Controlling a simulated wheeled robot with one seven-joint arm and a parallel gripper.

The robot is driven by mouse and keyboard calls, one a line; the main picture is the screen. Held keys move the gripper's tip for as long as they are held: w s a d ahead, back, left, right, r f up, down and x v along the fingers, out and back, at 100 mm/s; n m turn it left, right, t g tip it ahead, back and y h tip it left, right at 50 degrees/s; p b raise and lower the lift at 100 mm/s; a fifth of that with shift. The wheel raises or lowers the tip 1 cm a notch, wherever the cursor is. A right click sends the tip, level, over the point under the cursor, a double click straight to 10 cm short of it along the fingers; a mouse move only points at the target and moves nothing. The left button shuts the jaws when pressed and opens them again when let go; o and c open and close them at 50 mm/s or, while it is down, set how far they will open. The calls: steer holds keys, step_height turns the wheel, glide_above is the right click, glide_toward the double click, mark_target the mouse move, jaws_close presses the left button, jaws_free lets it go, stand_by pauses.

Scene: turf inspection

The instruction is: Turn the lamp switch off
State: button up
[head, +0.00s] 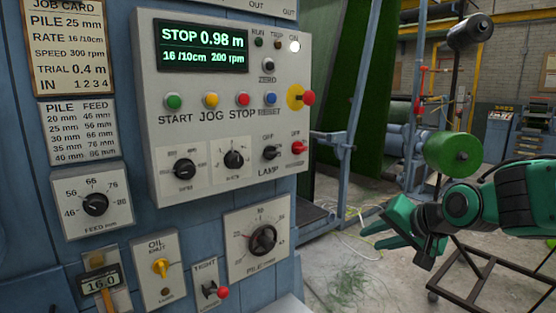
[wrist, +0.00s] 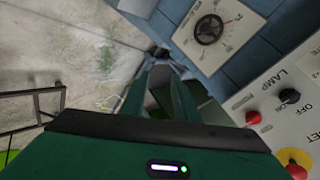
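The lamp switch (head: 271,153) is a small black knob above the word LAMP, low on the right side of the grey control panel (head: 200,105). A small OFF label is above it; its exact setting is too small to tell. It also shows at the right of the wrist view (wrist: 290,96). My gripper (head: 375,225) is in front and to the right of the panel, lower than the switch and well apart from it. In the wrist view its two green fingers (wrist: 160,85) have a gap between them, with nothing held.
A red knob (head: 298,147) sits close to the right of the switch, and a red button on yellow (head: 307,97) is above it. A pile dial (head: 262,240) is below the panel. A black-framed cart (head: 490,275) stands under my arm. Open floor lies between.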

steer(key=w+a+r+m+t+y, duration=0.1)
steer(key=w+a+r+t+y, duration=0.2)
steer(key=w+a+r, duration=0.35)
steer(key=m+t+y, duration=0.2)
steer(key=m+y, duration=0.1)
steer(key=y, duration=0.1)
glide_toward(276, 156)
steer(key=x, duration=0.9)
steer(key=shift+r, duration=0.1)
jaws_close()
